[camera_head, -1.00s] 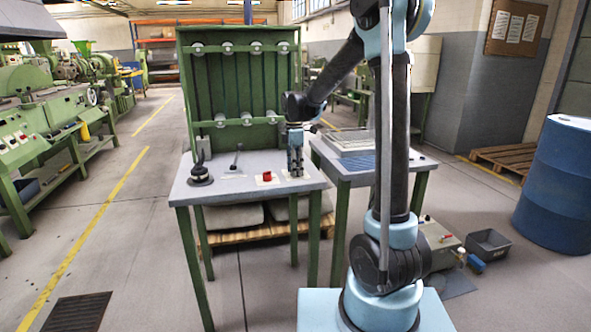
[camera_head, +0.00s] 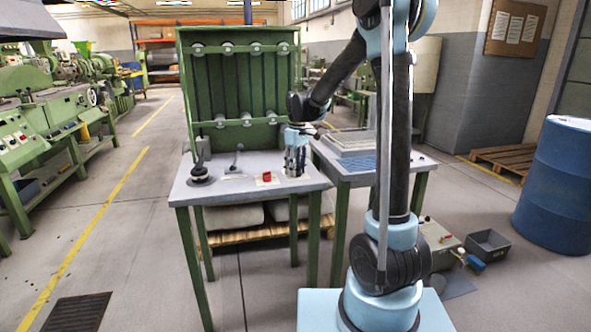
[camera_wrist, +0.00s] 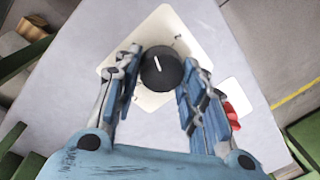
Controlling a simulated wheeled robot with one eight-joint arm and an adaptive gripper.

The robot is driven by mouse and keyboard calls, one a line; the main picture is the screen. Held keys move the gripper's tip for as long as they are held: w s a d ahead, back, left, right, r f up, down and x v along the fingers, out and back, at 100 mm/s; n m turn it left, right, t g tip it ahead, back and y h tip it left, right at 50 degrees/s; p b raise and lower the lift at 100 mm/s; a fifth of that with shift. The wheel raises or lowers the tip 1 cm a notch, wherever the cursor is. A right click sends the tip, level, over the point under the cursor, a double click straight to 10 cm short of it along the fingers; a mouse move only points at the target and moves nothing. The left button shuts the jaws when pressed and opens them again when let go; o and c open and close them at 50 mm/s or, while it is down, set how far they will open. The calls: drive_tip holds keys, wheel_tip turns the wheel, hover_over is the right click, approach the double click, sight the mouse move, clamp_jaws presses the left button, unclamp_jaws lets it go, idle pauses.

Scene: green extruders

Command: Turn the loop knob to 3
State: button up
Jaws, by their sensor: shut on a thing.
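The knob (camera_wrist: 160,72) is round and black with a short white pointer line. It sits on a pale square plate (camera_wrist: 187,38) on the grey table. In the wrist view the pointer tilts toward the upper left. I cannot read any numbers around it. My gripper (camera_wrist: 162,70) points down over it, one finger on each side, shut on the knob. In the head view my gripper (camera_head: 296,168) is at the right end of the table top, and its fingers hide the knob.
A red control (camera_head: 266,177) on a white plate is close beside my gripper. A lever (camera_head: 237,163) and a black round-based handle (camera_head: 200,173) stand farther left. A green rack (camera_head: 240,90) rises behind the table (camera_head: 235,190). A second table (camera_head: 365,168) adjoins at right.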

drive_tip(key=m, duration=0.6)
drive_tip(key=shift+w+d+m, duration=0.15)
drive_tip(key=shift+d+m, duration=0.05)
drive_tip(key=shift+m, duration=0.1)
drive_tip(key=m, duration=0.6)
drive_tip(key=shift+d+t, duration=0.1)
drive_tip(key=shift+t, duration=0.3)
drive_tip(key=m, duration=0.6)
drive_tip(key=shift+s+m, duration=0.25)
drive_tip(key=shift+m, duration=0.05)
drive_tip(key=m, duration=0.6)
drive_tip(key=shift+s+m+t, duration=0.1)
drive_tip(key=shift+m+t, duration=0.2)
drive_tip(key=o, duration=1.1)
drive_tip(key=shift+c, duration=0.2)
drive_tip(key=shift+r, duration=0.1)
